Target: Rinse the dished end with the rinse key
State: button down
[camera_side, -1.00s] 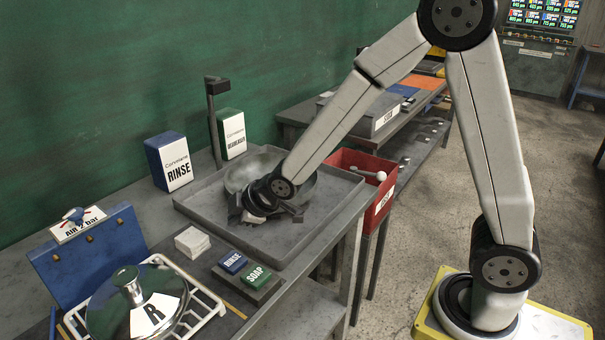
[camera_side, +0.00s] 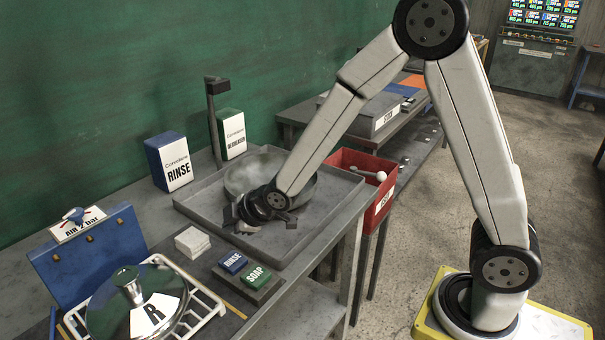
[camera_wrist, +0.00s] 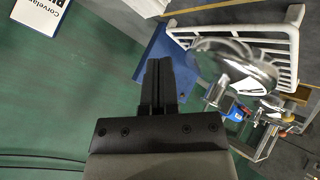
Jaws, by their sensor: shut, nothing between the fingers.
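A round grey metal dish (camera_side: 242,178) lies in the shallow grey tray (camera_side: 190,205), partly hidden by my wrist and gripper. The blue RINSE key (camera_side: 232,262) sits beside the green SOAP key (camera_side: 257,274) on a dark block in front of the tray. My gripper (camera_side: 231,215) is low over the front part of the tray, apart from the keys. In the wrist view my gripper (camera_wrist: 159,66) shows its fingers together with nothing between them. I cannot tell from the side view whether it touches the dish.
A polished lid marked R (camera_side: 157,318) lies on a white rack at the lower left, also seen in the wrist view (camera_wrist: 240,65). White pads (camera_side: 192,241), a RINSE box (camera_side: 169,162) and a post (camera_side: 213,115) stand around the tray. A red bin (camera_side: 377,190) is right.

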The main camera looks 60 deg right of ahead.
aim_at(230, 258)
jog(key=shift+f, duration=3.3)
jog(key=shift+f, duration=1)
dwell(1.0)
jog(key=shift+r, duration=1)
jog(key=shift+r, duration=2.5)
